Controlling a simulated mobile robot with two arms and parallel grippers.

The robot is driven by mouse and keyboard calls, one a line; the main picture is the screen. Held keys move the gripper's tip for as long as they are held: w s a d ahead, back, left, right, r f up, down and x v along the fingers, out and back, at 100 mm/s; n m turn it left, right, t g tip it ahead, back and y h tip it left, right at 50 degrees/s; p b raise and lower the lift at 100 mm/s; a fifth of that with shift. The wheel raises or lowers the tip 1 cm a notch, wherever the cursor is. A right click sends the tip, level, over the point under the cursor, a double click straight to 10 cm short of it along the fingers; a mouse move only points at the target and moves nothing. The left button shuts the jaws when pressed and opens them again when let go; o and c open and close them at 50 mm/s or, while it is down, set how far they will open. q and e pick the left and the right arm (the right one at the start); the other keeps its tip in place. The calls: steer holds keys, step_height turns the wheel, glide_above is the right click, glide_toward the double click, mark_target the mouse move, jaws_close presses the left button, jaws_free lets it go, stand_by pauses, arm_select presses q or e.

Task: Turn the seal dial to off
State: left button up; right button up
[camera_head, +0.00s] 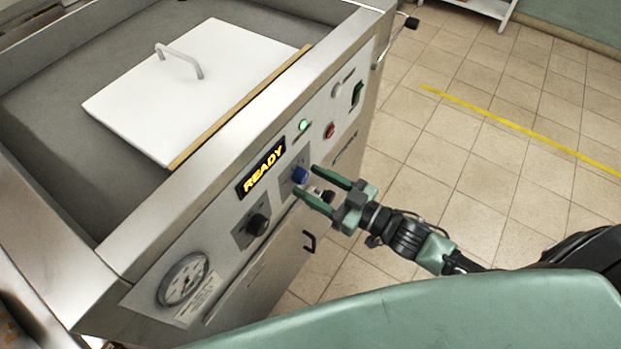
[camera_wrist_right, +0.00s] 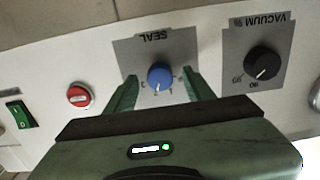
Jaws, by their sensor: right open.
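The seal dial is a blue knob (camera_head: 300,175) on a grey plate on the machine's front panel. In the right wrist view the blue seal dial (camera_wrist_right: 160,76) sits under the upside-down word SEAL, with a white pointer line and small marks around it. My right gripper (camera_head: 305,182) is open, with its green fingertips on either side of the dial. In the wrist view the right gripper's fingers (camera_wrist_right: 160,88) flank the dial; I cannot tell whether they touch it. My left gripper is not in view.
A black vacuum dial (camera_head: 258,224) is beside the seal dial. The panel also has a lit READY display (camera_head: 262,168), a green lamp (camera_head: 303,125), a red button (camera_head: 329,130), a green switch (camera_head: 357,94) and a gauge (camera_head: 183,279). Tiled floor lies free at right.

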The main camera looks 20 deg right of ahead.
steer(key=shift+w+a, duration=0.3)
steer(key=shift+w, duration=0.05)
jaws_close()
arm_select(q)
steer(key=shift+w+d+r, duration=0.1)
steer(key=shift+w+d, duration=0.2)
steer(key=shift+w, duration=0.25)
